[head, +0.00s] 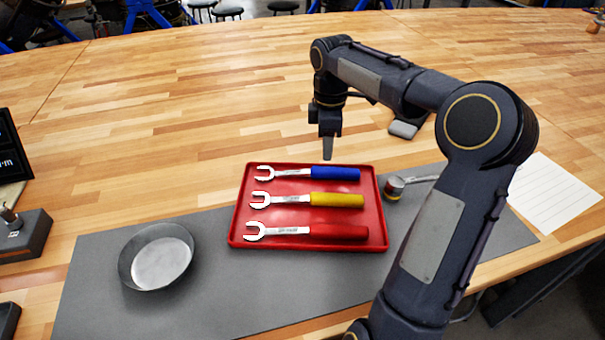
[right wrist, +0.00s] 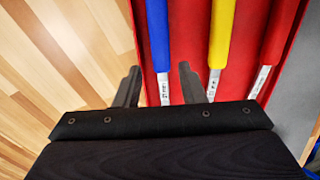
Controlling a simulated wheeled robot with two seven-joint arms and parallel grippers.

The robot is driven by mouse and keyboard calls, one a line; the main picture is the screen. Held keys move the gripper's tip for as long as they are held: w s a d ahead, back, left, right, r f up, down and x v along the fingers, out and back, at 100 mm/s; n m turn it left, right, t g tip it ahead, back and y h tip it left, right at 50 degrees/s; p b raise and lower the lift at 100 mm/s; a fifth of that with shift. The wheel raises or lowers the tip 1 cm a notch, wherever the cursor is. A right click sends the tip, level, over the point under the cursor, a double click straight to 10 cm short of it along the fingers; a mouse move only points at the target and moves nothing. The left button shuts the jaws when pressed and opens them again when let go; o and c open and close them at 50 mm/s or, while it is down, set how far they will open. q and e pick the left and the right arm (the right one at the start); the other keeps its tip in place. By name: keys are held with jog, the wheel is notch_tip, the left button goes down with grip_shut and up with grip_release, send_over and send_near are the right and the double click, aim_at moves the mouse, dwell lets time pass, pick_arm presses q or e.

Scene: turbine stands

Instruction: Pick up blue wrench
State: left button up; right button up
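The blue wrench (head: 336,173) lies flat in the red tray (head: 236,238), at the far side, with its blue handle to the right and its open metal jaw to the left. My right gripper (head: 328,150) points down just beyond the blue handle and appears above it. In the right wrist view its two fingers (right wrist: 158,70) are spread apart and empty. There the blue handle (right wrist: 157,35) lies in line with the gap between them. A yellow wrench (head: 336,200) and a red wrench (head: 338,232) lie parallel on the near side. My left gripper is out of view.
A round grey dish (head: 157,262) stands on the grey mat (head: 90,300) left of the tray. A metal tool (head: 396,188) lies right of the tray, with white paper (head: 555,200) farther right.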

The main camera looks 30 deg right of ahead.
aim_at(325, 169)
notch_tip(325, 169, down, 7)
jog(key=shift+f, duration=0.1)
grip_shut()
dwell(0.4)
